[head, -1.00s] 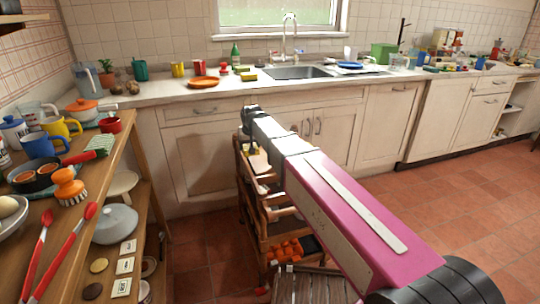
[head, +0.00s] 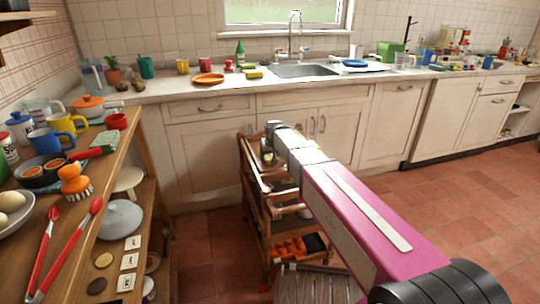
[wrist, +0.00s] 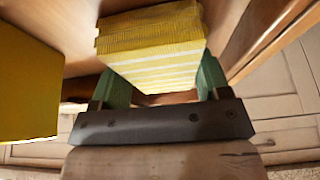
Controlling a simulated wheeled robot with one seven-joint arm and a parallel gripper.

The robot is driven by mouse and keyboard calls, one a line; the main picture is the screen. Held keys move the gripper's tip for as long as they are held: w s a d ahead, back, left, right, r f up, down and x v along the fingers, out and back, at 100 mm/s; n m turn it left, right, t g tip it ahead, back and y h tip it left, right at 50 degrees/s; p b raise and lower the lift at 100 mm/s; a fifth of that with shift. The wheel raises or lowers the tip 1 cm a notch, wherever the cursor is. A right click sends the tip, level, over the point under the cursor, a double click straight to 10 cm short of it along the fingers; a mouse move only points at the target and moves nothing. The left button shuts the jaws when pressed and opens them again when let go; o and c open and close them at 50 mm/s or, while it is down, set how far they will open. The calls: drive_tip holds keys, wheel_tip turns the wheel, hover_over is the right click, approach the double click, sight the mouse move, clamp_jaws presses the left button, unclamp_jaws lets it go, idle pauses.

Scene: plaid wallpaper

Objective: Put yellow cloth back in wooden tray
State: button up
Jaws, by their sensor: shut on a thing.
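The yellow cloth (wrist: 150,45) is a folded, striped stack in the wrist view. It lies between the two green fingers of my gripper (wrist: 157,82), which is shut on it. Brown wooden surfaces (wrist: 232,35) of the wooden tray show around the cloth; I cannot tell whether the cloth touches the tray floor. In the head view my gripper (head: 268,152) is over the top of a wooden tiered trolley (head: 252,180), mostly hidden by my own arm, so the cloth is hard to make out there.
A plain yellow block-like thing (wrist: 25,85) is left of the gripper in the wrist view. A wooden shelf unit (head: 95,180) with mugs and tongs stands left. Cabinets (head: 200,150) stand behind the trolley. The tiled floor (head: 470,200) at right is clear.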

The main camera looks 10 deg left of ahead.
drive_tip(key=shift+f, duration=0.15)
drive_tip(key=o, duration=0.8)
drive_tip(key=v, duration=1.2)
